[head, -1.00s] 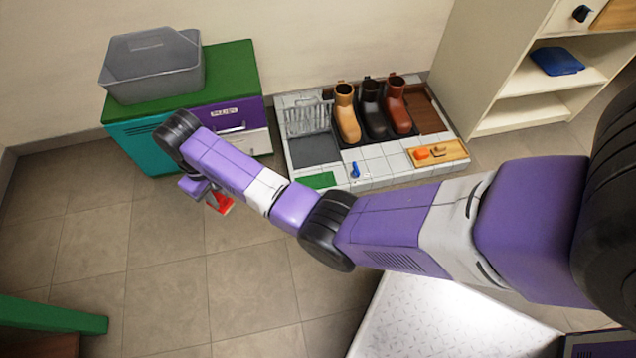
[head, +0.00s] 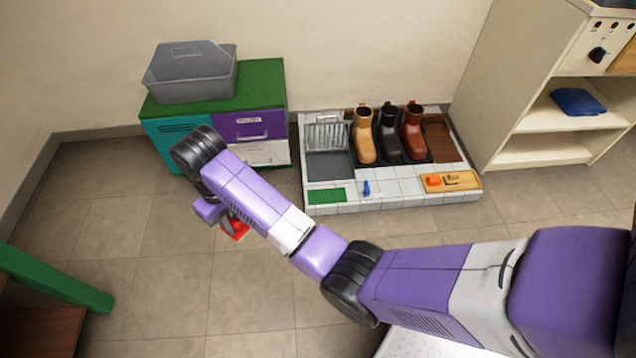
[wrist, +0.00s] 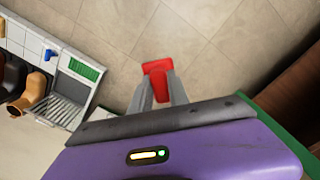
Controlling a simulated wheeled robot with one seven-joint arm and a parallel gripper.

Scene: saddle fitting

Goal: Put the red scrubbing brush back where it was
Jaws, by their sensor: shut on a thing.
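A red scrubbing brush (wrist: 158,72) is held between the two grey fingers of my gripper (wrist: 160,92) in the wrist view. In the head view the red brush (head: 236,230) shows in part below my wrist, over the bare floor; my arm hides the rest of it and most of my gripper. My gripper is shut on the brush. A tiled platform (head: 375,205) stands to the right of the brush. It bears a green mat (head: 326,195), a dark tray with a wire rack (head: 327,138), several boots, a blue item (head: 366,189) and a wooden board (head: 462,184).
A cabinet with a green top (head: 262,93) and purple drawer (head: 248,126) bears a grey bin (head: 190,75). A cream shelf unit (head: 515,75) stands at the right. A green-edged bench (head: 50,275) is at lower left. Floor between them is clear.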

